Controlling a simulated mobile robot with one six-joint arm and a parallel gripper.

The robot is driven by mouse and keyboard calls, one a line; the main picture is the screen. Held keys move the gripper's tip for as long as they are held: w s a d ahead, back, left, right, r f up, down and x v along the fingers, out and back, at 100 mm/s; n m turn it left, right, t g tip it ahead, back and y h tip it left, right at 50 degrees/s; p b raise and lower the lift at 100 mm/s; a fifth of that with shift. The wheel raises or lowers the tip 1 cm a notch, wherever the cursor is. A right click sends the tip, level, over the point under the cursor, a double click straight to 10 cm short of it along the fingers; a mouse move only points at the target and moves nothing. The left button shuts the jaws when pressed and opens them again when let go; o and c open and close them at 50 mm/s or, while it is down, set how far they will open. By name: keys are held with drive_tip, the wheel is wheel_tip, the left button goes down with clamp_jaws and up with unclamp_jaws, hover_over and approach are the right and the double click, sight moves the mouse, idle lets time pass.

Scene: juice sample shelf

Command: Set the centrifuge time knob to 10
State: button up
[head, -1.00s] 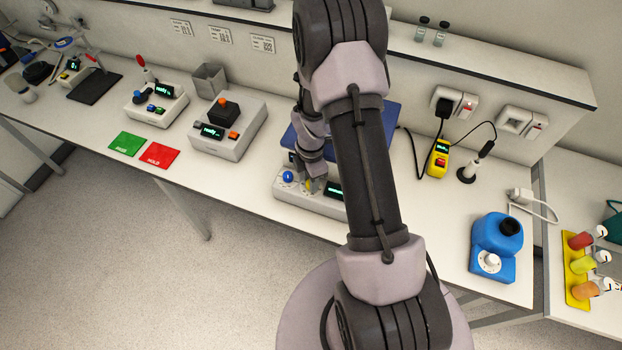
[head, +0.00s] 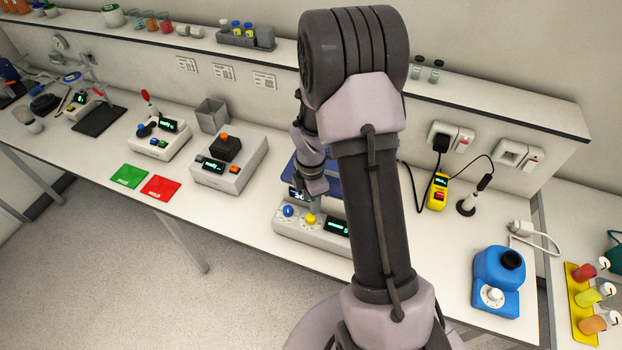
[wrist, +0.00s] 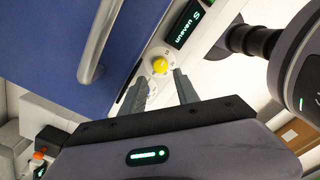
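The centrifuge shows in the head view as a blue lid (head: 328,183) behind a light grey front panel (head: 290,229). The panel carries a blue knob (head: 288,211), a yellow knob (head: 311,219) and a lit display (head: 338,226). In the wrist view the yellow knob (wrist: 160,66) sits on a white dial near the display (wrist: 187,24), which seems to read "uneven" and 5. My gripper (wrist: 160,77) is open and empty, its fingers pointing at the yellow knob and apparently clear of it. In the head view my gripper (head: 314,199) hangs just above the knob. My arm hides the panel's right end.
A silver lid handle (wrist: 99,42) is close to my fingers in the wrist view. Left of the centrifuge stands a grey device with a black block (head: 225,148). A blue mixer (head: 498,275) and yellow meter (head: 438,190) are to the right. The bench front is mostly clear.

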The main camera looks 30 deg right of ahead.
wheel_tip(320, 180, up, 10)
drive_tip(key=p, duration=0.1)
drive_tip(key=shift+r, duration=0.1)
